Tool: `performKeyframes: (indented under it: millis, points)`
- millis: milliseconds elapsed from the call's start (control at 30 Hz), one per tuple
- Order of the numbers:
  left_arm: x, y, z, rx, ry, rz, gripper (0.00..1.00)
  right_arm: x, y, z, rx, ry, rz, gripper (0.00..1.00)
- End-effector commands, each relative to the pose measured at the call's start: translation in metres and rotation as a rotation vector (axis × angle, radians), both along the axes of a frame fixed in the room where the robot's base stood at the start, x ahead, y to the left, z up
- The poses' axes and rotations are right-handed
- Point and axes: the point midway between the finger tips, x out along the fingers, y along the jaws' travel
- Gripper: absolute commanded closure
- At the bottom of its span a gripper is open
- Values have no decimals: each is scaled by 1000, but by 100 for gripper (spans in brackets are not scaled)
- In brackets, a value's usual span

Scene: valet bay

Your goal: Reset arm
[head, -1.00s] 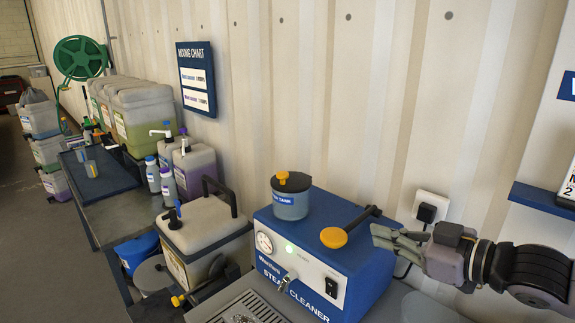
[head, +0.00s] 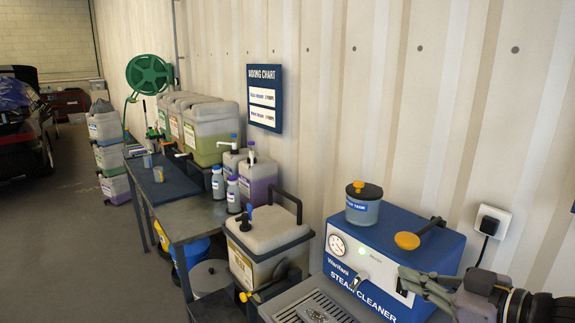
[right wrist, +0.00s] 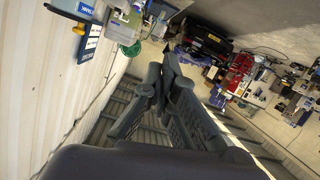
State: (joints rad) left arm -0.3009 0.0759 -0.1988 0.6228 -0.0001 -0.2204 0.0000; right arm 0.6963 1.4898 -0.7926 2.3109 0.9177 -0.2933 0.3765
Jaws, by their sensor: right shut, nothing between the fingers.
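My right gripper (head: 428,285) is at the lower right of the head view, in front of the blue and white steam cleaner (head: 385,262). Its fingers are together with nothing between them, and it hides part of the cleaner's front right side. In the right wrist view the closed fingers (right wrist: 170,75) point away over the bay. My left gripper is in neither view.
A ribbed wall (head: 340,100) runs behind. Open floor (head: 75,240) lies at left.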

Motion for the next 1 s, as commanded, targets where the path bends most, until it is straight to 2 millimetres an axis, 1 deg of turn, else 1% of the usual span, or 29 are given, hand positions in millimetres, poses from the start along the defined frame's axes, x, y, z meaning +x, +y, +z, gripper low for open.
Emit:
performKeyframes:
  millis: [33,167,367,467,567,600,667,767,833,900,967,1000]
  points:
    - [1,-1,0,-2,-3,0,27,-1,6,-8,-6,9,9,100]
    - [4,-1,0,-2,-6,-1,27,-4,21,-27,-30,30,27,100]
    - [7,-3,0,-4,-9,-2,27,-12,48,-65,-70,68,50,100]
    - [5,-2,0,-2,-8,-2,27,-19,64,-88,-88,94,55,100]
    - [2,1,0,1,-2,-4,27,-29,79,-116,-106,132,39,100]
    - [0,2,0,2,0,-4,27,-35,85,-129,-112,152,24,100]
    - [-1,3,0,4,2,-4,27,-43,90,-147,-121,186,-8,100]
    - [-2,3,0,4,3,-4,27,-59,89,-179,-138,262,-86,100]
    - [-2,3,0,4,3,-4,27,-73,84,-201,-152,332,-154,100]
    - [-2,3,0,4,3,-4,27,-90,74,-224,-166,414,-228,100]
    - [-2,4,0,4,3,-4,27,-106,65,-242,-181,486,-289,100]
    - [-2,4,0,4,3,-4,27,-118,59,-254,-190,535,-327,100]
